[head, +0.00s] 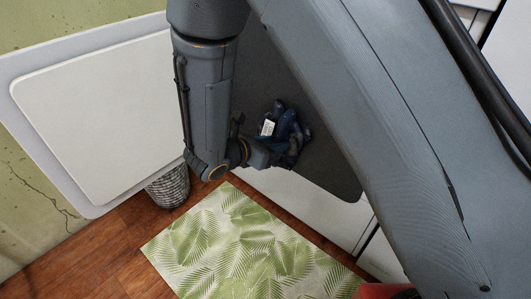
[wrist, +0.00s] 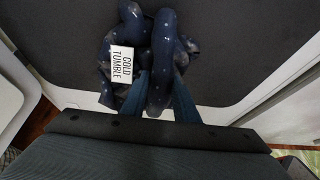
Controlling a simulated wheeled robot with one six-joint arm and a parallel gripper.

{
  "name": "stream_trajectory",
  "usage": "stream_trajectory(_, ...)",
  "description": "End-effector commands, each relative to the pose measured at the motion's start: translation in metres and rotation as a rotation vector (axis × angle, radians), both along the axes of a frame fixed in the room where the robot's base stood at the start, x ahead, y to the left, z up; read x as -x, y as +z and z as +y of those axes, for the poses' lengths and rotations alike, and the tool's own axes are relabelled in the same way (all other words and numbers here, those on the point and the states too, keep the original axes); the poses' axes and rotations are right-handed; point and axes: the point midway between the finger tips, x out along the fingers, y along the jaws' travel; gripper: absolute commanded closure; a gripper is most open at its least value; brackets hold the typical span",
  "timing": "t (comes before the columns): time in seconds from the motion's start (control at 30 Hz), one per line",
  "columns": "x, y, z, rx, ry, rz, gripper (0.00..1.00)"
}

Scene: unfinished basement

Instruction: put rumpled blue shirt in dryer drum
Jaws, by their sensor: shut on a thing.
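The rumpled blue shirt (head: 289,130) is dark blue with small pale spots. My gripper (head: 262,152) is shut on it. The shirt also shows bunched at the fingers in the wrist view (wrist: 164,62), with a white tag (wrist: 121,64) reading "COLD TUMBLE". Behind the shirt is the dark, round-cornered dryer drum opening (head: 325,168), framed in white. The dark interior fills the top of the wrist view (wrist: 240,50). I cannot tell how far the shirt is inside the opening. My arm hides part of the dryer.
The open white dryer door (head: 100,110) stands at the left. A grey woven basket (head: 168,188) is on the wood floor below it. A green leaf-patterned rug (head: 235,240) lies in front of the dryer. A red object (head: 385,291) shows at the bottom edge.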

Motion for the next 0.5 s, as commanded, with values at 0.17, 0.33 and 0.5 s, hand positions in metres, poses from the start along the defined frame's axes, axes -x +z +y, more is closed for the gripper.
stream_trajectory(0.17, -0.02, -0.001, -0.016, -0.002, -0.003, -0.002, 0.87)
stream_trajectory(0.33, -0.038, 0.0, -0.03, -0.001, -0.004, -0.001, 0.87)
stream_trajectory(0.5, -0.056, 0.0, -0.044, -0.002, -0.004, -0.002, 0.87)
